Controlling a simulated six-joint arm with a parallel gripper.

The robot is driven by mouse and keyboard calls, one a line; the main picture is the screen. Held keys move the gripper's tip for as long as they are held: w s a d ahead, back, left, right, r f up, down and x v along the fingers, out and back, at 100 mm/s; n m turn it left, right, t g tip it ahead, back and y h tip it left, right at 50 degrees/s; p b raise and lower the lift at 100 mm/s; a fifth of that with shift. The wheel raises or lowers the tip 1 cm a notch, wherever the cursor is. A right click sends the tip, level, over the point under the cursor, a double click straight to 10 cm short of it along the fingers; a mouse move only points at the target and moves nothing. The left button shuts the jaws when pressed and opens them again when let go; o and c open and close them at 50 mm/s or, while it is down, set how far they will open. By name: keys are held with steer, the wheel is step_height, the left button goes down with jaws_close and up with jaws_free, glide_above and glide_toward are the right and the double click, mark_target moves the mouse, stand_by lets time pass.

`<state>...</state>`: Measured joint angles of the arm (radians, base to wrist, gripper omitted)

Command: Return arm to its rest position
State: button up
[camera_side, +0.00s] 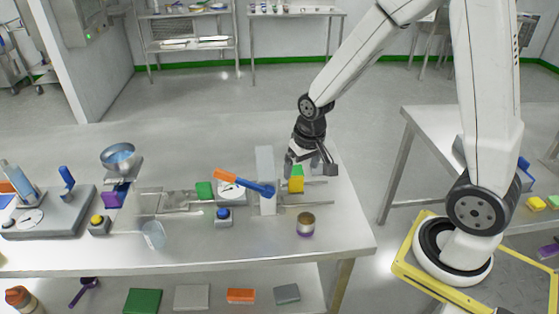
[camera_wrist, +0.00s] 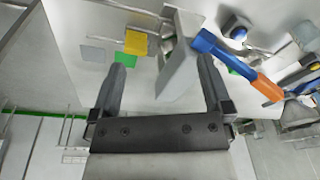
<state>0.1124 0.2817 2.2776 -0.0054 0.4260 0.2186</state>
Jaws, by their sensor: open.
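My gripper (camera_side: 309,166) is above the right part of the steel table, and its jaws are open. In the wrist view my two gripper fingers (camera_wrist: 163,68) stand wide apart with nothing clamped between them. A yellow and green block (camera_side: 296,182) is just below my gripper in the side view; in the wrist view the yellow block (camera_wrist: 136,42) appears beyond the fingertips. I cannot tell the exact gap between them. My arm reaches down from the upper right.
An orange and blue tool (camera_side: 245,183) lies across beside a pale upright plate (camera_side: 265,165), close left of my gripper. A small can (camera_side: 305,225) stands at the front right. The steel table (camera_side: 200,250) has a scale and a bowl (camera_side: 118,158) at left. Open space lies above it.

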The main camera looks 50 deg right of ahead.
steer(key=s+a+r+n, duration=0.2)
steer(key=s+a+n, duration=0.1)
steer(key=s, duration=0.4)
steer(key=shift+s+a+n+t, duration=0.15)
steer(key=shift+a+n+t, duration=0.25)
steer(key=shift+a, duration=0.1)
